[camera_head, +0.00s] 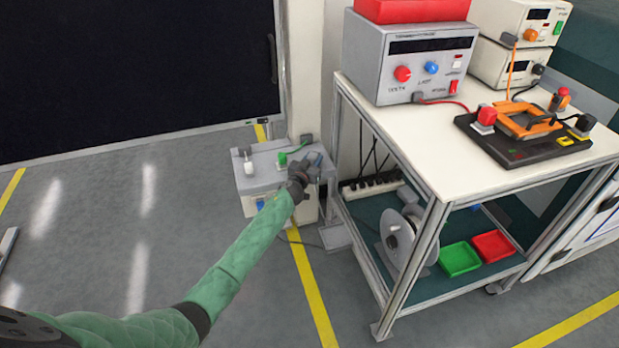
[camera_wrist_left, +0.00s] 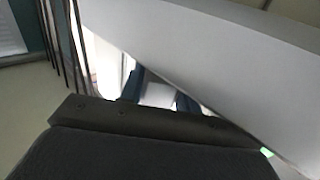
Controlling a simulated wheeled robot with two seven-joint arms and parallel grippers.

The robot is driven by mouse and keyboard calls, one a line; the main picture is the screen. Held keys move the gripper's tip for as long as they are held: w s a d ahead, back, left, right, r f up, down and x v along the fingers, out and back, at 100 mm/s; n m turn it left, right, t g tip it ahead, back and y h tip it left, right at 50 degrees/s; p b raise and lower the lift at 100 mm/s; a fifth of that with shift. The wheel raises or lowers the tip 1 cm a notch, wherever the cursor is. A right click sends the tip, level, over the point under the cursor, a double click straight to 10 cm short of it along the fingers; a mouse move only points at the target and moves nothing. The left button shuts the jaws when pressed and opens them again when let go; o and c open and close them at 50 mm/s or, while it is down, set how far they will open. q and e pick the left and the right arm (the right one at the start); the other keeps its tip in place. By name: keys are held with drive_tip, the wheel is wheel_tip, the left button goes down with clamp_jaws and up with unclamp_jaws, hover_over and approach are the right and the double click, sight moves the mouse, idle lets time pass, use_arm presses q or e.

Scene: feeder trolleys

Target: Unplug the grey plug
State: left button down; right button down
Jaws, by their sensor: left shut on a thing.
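A low grey box (camera_head: 264,183) stands on the floor at the foot of a pale column. On its top are a white plug or knob (camera_head: 249,166), a green plug (camera_head: 283,159) with a green cable, and a small dark grey piece (camera_head: 306,138) at the back. My left gripper (camera_head: 316,160) is at the box's right end, largely hidden by its own wrist. In the left wrist view its dark blue fingers (camera_wrist_left: 158,90) are shut on a pale grey block, the grey plug (camera_wrist_left: 157,94). Whether it still sits in a socket is hidden. My right gripper is out of view.
A trolley (camera_head: 385,138) stands close on the right, with a power supply (camera_head: 410,55) on top. A white power strip (camera_head: 371,187), a cable reel (camera_head: 393,236), a green tray (camera_head: 459,258) and a red tray (camera_head: 493,245) are on its lower shelf.

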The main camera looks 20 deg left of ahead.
use_arm(q)
drive_tip(key=shift+f, duration=0.1)
drive_tip(key=c, duration=1.5)
unclamp_jaws()
drive_tip(key=o, duration=0.4)
drive_tip(key=shift+o, duration=1.1)
